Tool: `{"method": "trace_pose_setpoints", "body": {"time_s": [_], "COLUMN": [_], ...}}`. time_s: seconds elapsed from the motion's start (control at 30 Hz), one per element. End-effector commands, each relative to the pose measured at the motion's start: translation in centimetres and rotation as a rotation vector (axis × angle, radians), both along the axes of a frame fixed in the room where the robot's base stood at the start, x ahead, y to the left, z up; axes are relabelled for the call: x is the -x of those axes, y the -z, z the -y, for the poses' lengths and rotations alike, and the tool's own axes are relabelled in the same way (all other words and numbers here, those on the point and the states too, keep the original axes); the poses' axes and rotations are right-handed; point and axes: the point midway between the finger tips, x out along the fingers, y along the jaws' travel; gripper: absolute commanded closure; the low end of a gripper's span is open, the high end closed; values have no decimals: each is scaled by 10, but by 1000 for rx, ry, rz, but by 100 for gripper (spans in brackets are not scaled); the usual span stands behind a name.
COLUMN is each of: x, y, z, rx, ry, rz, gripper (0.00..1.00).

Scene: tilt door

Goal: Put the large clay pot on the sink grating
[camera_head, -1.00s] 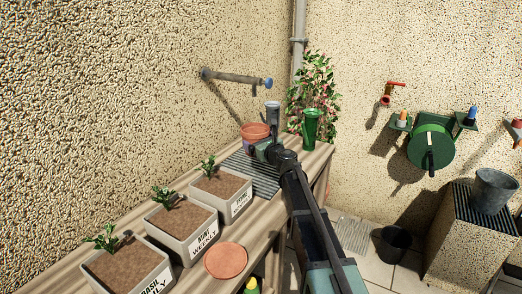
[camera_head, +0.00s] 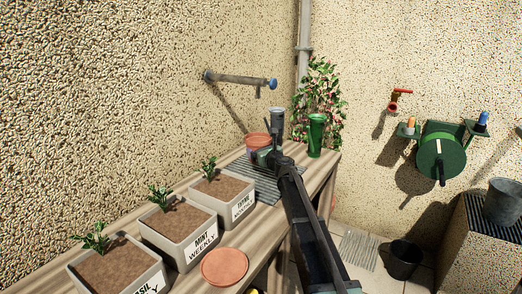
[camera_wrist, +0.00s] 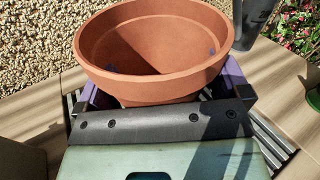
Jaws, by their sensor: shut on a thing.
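The large clay pot (camera_head: 257,139) is a round terracotta pot at the far end of the wooden bench. In the wrist view, the pot (camera_wrist: 150,50) looks empty and roughly upright, between my gripper's two purple fingers. My gripper (camera_head: 266,157) is shut on its body below the rim. A dark slatted grating (camera_head: 267,188) in the bench top lies under my gripper, and its slats (camera_wrist: 272,140) show at the sides in the wrist view. The pot's base is hidden, so I cannot tell whether it touches the grating.
A grey can (camera_head: 277,120) and a green vase (camera_head: 316,135) stand close beside the pot. A pipe with a blue knob (camera_head: 240,79) juts from the wall above. Planters (camera_head: 180,232) and a clay saucer (camera_head: 225,267) occupy the near bench. A bucket (camera_head: 504,200) stands on a stone block.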

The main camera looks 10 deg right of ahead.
Motion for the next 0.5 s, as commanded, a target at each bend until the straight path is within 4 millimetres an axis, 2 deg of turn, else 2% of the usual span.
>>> {"method": "trace_pose_setpoints", "body": {"time_s": [0.03, 0.3, 0.5], "x": [0, 0, 0], "y": [13, 49, 63], "z": [0, 0, 0], "rx": [0, 0, 0], "ry": [0, 0, 0], "rz": [0, 0, 0], "gripper": [34, 34, 34]}}
